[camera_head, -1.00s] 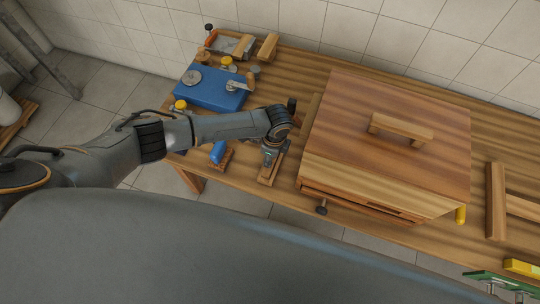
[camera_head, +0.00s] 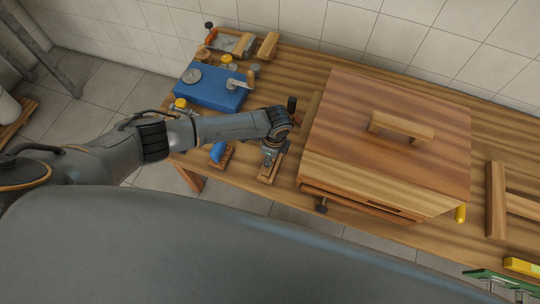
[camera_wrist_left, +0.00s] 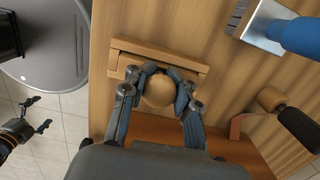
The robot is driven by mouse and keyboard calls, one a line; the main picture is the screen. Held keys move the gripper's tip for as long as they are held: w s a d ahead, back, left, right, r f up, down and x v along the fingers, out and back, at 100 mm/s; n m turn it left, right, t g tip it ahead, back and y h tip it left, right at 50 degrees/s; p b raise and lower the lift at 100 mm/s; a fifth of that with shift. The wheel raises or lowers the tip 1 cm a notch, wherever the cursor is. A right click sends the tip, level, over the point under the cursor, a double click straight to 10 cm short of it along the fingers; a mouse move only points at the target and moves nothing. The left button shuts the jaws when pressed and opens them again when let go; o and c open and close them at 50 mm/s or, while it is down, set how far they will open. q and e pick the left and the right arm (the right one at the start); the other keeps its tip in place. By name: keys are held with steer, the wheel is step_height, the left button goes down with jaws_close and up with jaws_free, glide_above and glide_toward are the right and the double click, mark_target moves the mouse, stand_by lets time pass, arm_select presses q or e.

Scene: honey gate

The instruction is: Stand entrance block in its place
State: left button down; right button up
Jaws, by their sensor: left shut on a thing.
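The entrance block (camera_wrist_left: 124,55) is a pale wooden bar with a round wooden knob (camera_wrist_left: 159,93), seen from above in the left wrist view. My left gripper (camera_wrist_left: 161,72) is shut on the knob, one finger on each side. In the head view the gripper (camera_head: 269,161) is over the block (camera_head: 268,176) near the table's front edge, left of the wooden hive box (camera_head: 335,135). I cannot tell whether the block touches the table. The box front has a dark slot (camera_head: 384,207) low down. My right gripper (camera_wrist_left: 38,114) shows open and empty in the left wrist view.
A brush with a blue handle (camera_wrist_left: 300,37) and a black-handled tool (camera_wrist_left: 296,124) lie close by. A blue case (camera_head: 210,92) with jars around it stands at the back left. Wooden bars (camera_head: 496,200) lie right of the box. Bare table (camera_head: 440,235) shows there.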

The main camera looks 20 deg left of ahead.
arm_select(q)
steer(key=shift+f, duration=0.1)
steer(key=c, duration=0.9)
jaws_free()
steer(key=shift+c, duration=0.2)
steer(key=shift+o, duration=0.2)
steer(key=o, duration=0.4)
steer(key=shift+o, duration=0.2)
steer(key=o, duration=0.4)
steer(key=shift+c, duration=0.2)
steer(key=shift+o, duration=0.5)
